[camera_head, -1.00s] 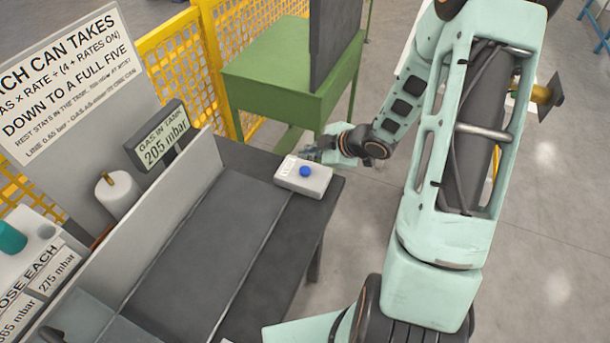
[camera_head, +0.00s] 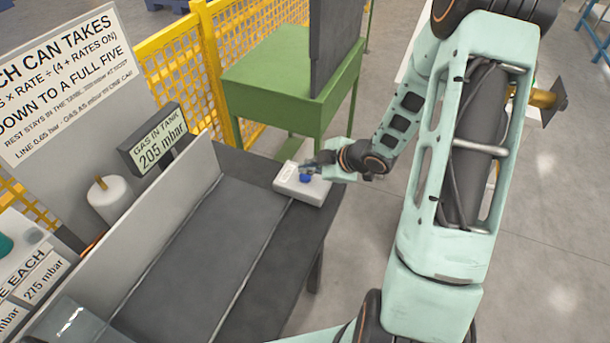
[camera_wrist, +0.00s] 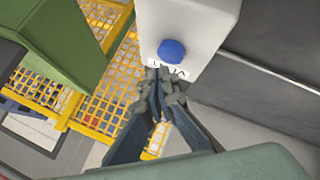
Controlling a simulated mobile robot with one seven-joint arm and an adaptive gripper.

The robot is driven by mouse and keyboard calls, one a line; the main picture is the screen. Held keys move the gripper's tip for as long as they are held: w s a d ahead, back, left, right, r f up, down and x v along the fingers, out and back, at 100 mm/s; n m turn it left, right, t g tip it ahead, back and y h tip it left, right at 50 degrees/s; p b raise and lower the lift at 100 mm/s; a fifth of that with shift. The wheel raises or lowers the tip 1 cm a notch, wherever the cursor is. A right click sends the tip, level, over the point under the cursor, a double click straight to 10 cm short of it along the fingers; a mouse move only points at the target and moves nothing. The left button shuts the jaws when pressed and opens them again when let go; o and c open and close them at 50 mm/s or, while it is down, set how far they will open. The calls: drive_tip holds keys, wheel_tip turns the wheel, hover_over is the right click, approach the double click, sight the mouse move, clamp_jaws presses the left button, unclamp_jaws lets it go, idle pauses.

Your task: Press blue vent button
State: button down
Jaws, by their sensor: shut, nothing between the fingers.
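The blue vent button (camera_head: 306,178) sits on top of a white box (camera_head: 318,193) at the far right corner of the dark bench. In the wrist view the round blue button (camera_wrist: 171,50) is on the white box (camera_wrist: 200,22), just beyond my fingertips. My gripper (camera_head: 306,167) is shut and empty, its tips over the box close to the button. In the wrist view my gripper (camera_wrist: 160,75) has its fingers together at the box's lettered edge.
A display (camera_head: 158,143) reading "GAS IN TANK 205 mbar" stands behind the bench beside a white tank (camera_head: 110,200). A green table (camera_head: 285,75) and yellow mesh fence (camera_head: 170,65) stand behind. The dark bench top (camera_head: 215,235) is clear in front of the box.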

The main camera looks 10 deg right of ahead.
sight(307, 177)
idle(0.8)
drive_tip(key=shift+f+b, duration=0.4)
drive_tip(key=shift+f, duration=0.05)
drive_tip(key=shift+f+b, duration=0.55)
drive_tip(key=shift+f, duration=0.1)
idle(0.5)
drive_tip(key=shift+r, duration=0.1)
drive_tip(key=shift+r+p, duration=1)
wheel_tip(307, 177, up, 5)
drive_tip(key=p, duration=0.4)
drive_tip(key=shift+r+p, duration=0.1)
drive_tip(key=shift+p, duration=0.3)
